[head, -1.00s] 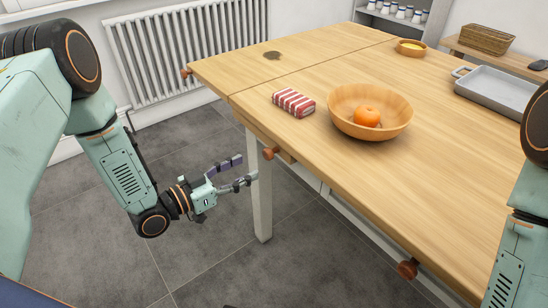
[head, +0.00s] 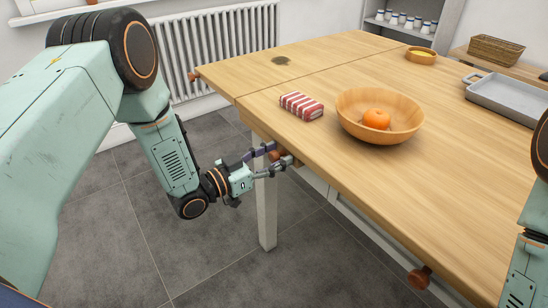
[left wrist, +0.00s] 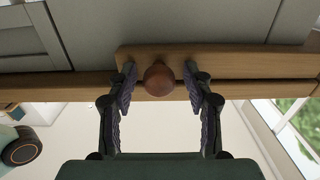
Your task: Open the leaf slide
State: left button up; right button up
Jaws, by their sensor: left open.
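The leaf slide shows in the left wrist view as a wooden bar end (left wrist: 222,62) with a round reddish-brown knob (left wrist: 159,80). In the head view this knob (head: 275,154) is at the near edge of the wooden table (head: 350,180), close to its corner leg, partly hidden by my fingers. My left gripper (head: 281,153) is open, with one finger on each side of the knob. In the left wrist view a gap shows between the knob and both fingers (left wrist: 159,74). My right gripper is out of view.
On the table are a striped packet (head: 301,106), a wooden bowl (head: 350,112) with an orange (head: 376,119), and a grey tray (head: 505,100). Other knobs stick out at the near right (head: 419,278) and far left (head: 194,76). A table leg (head: 266,215) stands below my left gripper.

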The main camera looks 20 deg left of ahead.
pick_arm(q)
grip_shut()
dwell(0.4)
